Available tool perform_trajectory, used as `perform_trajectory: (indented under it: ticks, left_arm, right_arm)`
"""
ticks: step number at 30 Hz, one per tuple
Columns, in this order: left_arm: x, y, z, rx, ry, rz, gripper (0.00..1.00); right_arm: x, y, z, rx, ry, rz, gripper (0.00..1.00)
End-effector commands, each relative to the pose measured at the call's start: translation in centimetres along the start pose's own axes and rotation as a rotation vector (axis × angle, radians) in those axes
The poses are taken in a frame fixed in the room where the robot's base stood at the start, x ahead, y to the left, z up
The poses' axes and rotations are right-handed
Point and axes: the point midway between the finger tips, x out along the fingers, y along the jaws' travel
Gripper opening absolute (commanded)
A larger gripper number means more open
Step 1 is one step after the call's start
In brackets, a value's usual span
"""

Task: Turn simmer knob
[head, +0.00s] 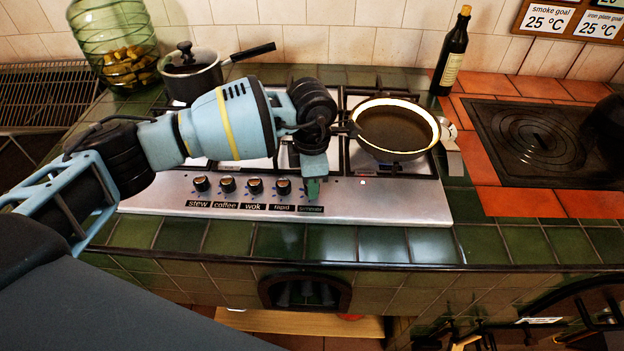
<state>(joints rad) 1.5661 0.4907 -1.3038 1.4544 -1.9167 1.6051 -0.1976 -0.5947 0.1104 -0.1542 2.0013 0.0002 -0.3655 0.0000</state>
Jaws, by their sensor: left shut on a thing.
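The steel cooktop (400,205) has a row of labelled knobs along its front. The stew (201,184), coffee (227,185), wok (255,186) and rapid (283,187) knobs show as dark round knobs. The simmer label (311,209) shows at the right end of the row. My left gripper (313,189) points down right above that label, shut on the simmer knob, which its fingers hide. How far the knob is turned cannot be seen. My right gripper is not in view.
A pan (394,128) sits on the right burner, close to my left gripper. A lidded saucepan (190,80) stands at the back left beside a green glass jar (115,45). A bottle (452,55) stands at the back right, near a black hotplate (525,140). The front tiles are clear.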

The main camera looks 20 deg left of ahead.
Motion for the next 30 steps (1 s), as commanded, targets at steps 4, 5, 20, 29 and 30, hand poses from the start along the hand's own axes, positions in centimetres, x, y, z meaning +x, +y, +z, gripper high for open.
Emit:
perform_trajectory:
  ticks: [4, 5, 20, 29, 30]
  left_arm:
    - [-0.01, 0.05, 0.02, 0.082, -0.001, 0.002, 0.07]
    - [-0.02, 0.05, 0.02, 0.096, -0.001, 0.002, 0.07]
    - [-0.09, 0.02, 0.05, 0.183, -0.003, 0.001, 0.07]
    - [-0.1, 0.02, 0.06, 0.182, -0.003, 0.001, 0.37]
    - [-0.09, 0.01, 0.05, 0.182, -0.003, 0.001, 0.42]
  right_arm:
    - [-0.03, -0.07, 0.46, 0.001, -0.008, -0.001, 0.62]
    - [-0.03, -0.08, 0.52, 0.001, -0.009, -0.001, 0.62]
    - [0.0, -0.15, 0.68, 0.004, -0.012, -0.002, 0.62]
    - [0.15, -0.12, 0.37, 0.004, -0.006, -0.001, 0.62]
    - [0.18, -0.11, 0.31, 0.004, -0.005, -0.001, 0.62]
